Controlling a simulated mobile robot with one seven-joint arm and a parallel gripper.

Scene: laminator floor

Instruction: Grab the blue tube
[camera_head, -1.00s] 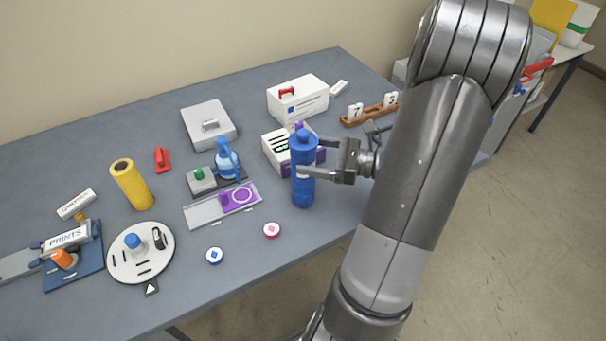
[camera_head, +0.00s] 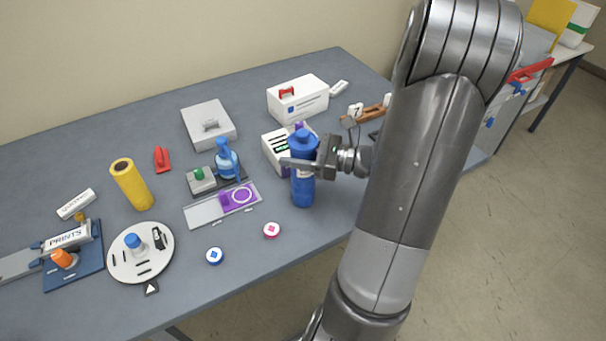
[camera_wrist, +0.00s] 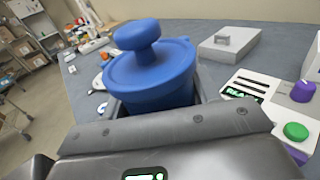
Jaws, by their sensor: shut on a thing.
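The blue tube (camera_head: 303,185) stands upright on the grey table, near its right front edge. It has a blue cap with a knob and a pale label, partly covered by my finger. My gripper (camera_head: 302,166) reaches in from the right and is shut on the tube's upper half. In the wrist view the blue tube's cap (camera_wrist: 152,72) rises just beyond my gripper (camera_wrist: 160,108). The lower part of the tube is hidden there.
A white device (camera_head: 275,152) with a purple knob and green button stands close behind the tube. A grey tray (camera_head: 205,212) with a purple piece lies to its left. A pink-marked disc (camera_head: 271,230) and a blue-marked disc (camera_head: 214,256) lie in front.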

